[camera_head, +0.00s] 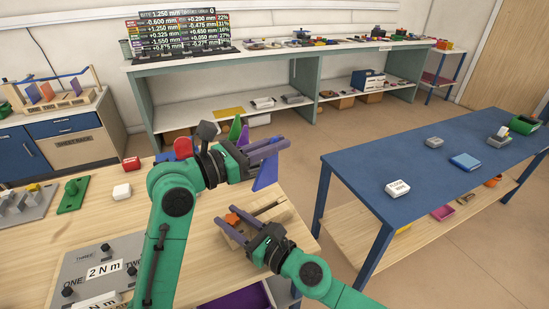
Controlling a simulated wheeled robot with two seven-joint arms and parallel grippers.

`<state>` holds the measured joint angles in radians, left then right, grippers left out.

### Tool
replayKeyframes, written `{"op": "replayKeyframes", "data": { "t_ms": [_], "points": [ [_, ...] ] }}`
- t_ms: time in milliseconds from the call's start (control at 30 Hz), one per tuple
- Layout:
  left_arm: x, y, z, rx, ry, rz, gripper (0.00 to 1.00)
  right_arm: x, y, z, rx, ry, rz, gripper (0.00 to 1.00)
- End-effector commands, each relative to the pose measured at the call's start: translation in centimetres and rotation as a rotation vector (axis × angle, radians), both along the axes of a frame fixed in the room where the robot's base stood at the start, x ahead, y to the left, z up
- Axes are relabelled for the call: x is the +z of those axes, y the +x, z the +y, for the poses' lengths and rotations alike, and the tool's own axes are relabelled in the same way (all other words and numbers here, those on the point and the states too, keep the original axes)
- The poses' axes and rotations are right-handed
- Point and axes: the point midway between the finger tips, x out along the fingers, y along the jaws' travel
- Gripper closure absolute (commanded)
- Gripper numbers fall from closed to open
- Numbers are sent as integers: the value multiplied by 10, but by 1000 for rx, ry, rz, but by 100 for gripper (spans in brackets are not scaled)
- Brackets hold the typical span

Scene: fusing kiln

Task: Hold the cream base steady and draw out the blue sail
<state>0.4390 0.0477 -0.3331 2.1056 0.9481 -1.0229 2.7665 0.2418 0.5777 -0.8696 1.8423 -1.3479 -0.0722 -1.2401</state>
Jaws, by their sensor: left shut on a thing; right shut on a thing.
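The blue sail (266,173) is a thin, pointed panel. My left gripper (279,148) is shut on its upper part, and the sail hangs down from the fingers. The cream base (279,214) is a pale wooden block with a long slot, on the near wooden table below the sail. The sail's lower tip appears above the base, but I cannot tell exactly how far apart they are. My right gripper (232,228) is shut on the base at its near left side. The gripper and its fingers hide part of the base.
An orange piece (232,219) sits by the base. A blue table (430,180) stands right, across an open floor gap.

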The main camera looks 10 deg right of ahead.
Motion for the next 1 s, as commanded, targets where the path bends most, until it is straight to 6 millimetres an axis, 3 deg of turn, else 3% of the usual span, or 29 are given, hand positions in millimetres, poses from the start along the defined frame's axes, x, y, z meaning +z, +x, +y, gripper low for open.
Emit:
{"op": "replayKeyframes", "data": {
  "t_ms": [133, 167, 200, 233, 667, 1000],
  "points": [
    [0, 0, 0, 0, -1, 0, 100, 0, 0, 0, 0, 0, 0, 100],
    [0, 0, 0, 0, -1, 0, 100, 0, 0, 0, 0, 0, 0, 46],
    [0, 0, 0, 0, -1, 0, 100, 0, 0, 0, 0, 0, 0, 31],
    [0, 0, 0, 0, -1, 0, 100, 0, 0, 0, 0, 0, 0, 23],
    [0, 0, 0, 0, 0, -1, 100, 0, -6, -4, 2, 6, 5, 23],
    [0, 0, 0, 0, 0, -1, 100, -1, -46, -47, -3, 3, 8, 23]
  ]
}}
